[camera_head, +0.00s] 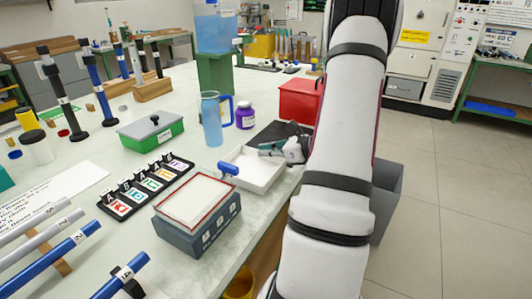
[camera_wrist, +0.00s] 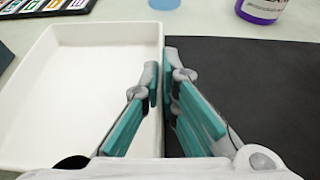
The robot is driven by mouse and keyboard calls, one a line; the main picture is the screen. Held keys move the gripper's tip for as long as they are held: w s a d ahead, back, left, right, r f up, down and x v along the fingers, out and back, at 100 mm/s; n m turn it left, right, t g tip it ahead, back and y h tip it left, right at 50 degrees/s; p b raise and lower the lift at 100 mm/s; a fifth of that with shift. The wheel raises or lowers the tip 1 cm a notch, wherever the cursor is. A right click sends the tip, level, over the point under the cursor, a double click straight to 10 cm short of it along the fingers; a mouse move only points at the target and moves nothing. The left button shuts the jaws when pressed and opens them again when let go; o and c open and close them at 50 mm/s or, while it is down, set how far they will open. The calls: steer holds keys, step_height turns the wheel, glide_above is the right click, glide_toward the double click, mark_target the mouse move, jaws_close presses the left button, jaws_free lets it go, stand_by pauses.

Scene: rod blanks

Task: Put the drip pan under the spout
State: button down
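The drip pan is a shallow white rectangular tray (camera_head: 262,181) near the table's right edge; in the wrist view its white floor (camera_wrist: 75,95) fills the left side. My gripper (camera_head: 283,149) is at the pan's right wall. In the wrist view my gripper (camera_wrist: 161,85) has one teal-padded finger inside the pan and one outside, closed narrowly on the wall. The pan looks level; whether it touches the table is unclear. A blue tank (camera_head: 214,33) on a green stand (camera_head: 215,75) stands behind, with a small spout (camera_head: 238,41) at its right side.
A black mat (camera_head: 272,134) lies beside the pan, with a red box (camera_head: 299,101) behind. A blue-grey box (camera_head: 200,222) and a card rack (camera_head: 146,185) are in front and left.

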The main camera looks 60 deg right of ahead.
steer(key=shift+f, duration=0.15)
steer(key=c, duration=1.8)
jaws_free()
steer(key=shift+f, duration=0.1)
